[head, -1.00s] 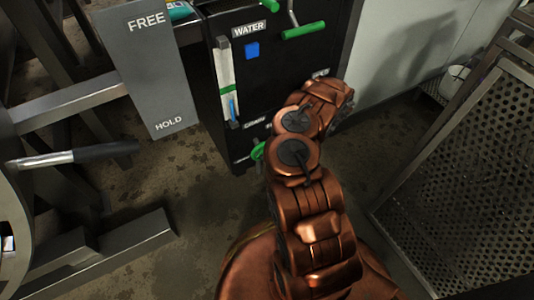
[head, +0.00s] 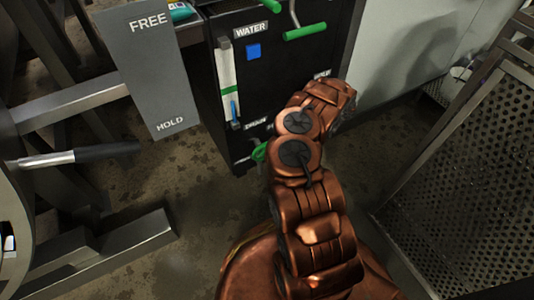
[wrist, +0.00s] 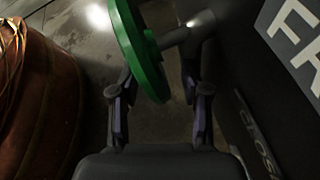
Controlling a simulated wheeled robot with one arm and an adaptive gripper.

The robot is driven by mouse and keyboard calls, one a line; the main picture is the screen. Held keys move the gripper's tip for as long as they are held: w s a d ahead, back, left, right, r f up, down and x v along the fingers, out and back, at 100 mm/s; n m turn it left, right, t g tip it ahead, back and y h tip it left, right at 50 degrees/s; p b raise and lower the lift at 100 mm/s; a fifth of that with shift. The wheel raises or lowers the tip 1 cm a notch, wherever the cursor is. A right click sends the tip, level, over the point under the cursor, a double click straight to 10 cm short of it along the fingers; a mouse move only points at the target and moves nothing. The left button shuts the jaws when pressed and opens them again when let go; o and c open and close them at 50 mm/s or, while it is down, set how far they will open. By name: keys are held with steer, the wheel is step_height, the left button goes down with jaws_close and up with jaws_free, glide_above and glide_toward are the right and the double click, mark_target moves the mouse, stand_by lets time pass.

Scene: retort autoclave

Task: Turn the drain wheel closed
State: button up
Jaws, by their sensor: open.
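The green drain wheel (wrist: 138,45) shows edge-on in the wrist view, with its grey stem running right to the dark panel. In the head view only a small green part of the wheel (head: 259,152) shows low on the black cabinet, below the DRAIN label; my arm hides the rest. My gripper (wrist: 157,88) is open, with one finger on each side of the picture. The wheel's lower rim reaches into the space between the fingers. I cannot tell whether a finger touches it. The gripper itself is hidden in the head view.
The black cabinet (head: 282,80) carries a WATER label, a level gauge (head: 229,92) and green handles (head: 305,31) above. A grey FREE/HOLD plate (head: 150,70) and a black-gripped lever (head: 75,156) stand left. A perforated metal frame (head: 470,140) stands right.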

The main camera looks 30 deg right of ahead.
steer(key=v, duration=1.1)
steer(key=shift+s, duration=0.15)
